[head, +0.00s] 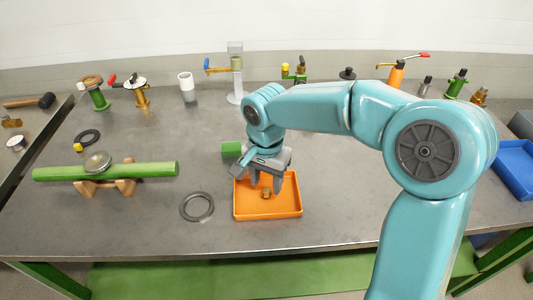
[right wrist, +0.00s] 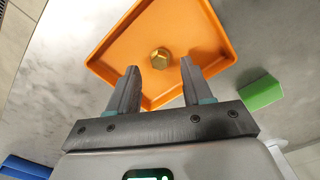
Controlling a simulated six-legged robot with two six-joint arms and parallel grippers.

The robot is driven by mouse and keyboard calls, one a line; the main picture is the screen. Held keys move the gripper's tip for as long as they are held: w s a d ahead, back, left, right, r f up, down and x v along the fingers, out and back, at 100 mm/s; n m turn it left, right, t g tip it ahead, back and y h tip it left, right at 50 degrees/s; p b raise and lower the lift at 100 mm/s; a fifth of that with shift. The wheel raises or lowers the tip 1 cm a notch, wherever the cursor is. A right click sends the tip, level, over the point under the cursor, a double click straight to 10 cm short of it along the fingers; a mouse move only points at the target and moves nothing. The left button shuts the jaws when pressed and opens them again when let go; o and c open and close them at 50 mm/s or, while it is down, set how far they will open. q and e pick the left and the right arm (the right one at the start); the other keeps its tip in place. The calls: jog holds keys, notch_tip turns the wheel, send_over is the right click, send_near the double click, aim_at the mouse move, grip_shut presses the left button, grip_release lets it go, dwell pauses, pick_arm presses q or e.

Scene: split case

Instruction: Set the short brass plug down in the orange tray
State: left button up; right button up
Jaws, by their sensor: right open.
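The orange tray (head: 268,213) lies on the grey table, in front of the middle in the head view. The short brass plug (head: 266,194) is inside it, on the tray floor. In the right wrist view the plug (right wrist: 160,58) shows its hexagonal head, apart from the tray walls (right wrist: 110,42). My right gripper (head: 266,187) is above the tray, fingers pointing down. Its two fingers (right wrist: 157,78) are spread and empty, with the plug lying beyond and between their tips. My left gripper is not in view.
A green block (head: 231,148) lies behind the tray. A dark ring (head: 197,207) lies left of it. A green pipe (head: 150,170) rests on wooden supports at the left. Several valves and fittings stand along the back. A blue bin (head: 515,165) is at the right.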

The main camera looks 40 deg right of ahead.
notch_tip(320, 180, up, 14)
jog(key=p, duration=0.2)
jog(key=shift+r, duration=0.2)
jog(key=shift+r, duration=0.1)
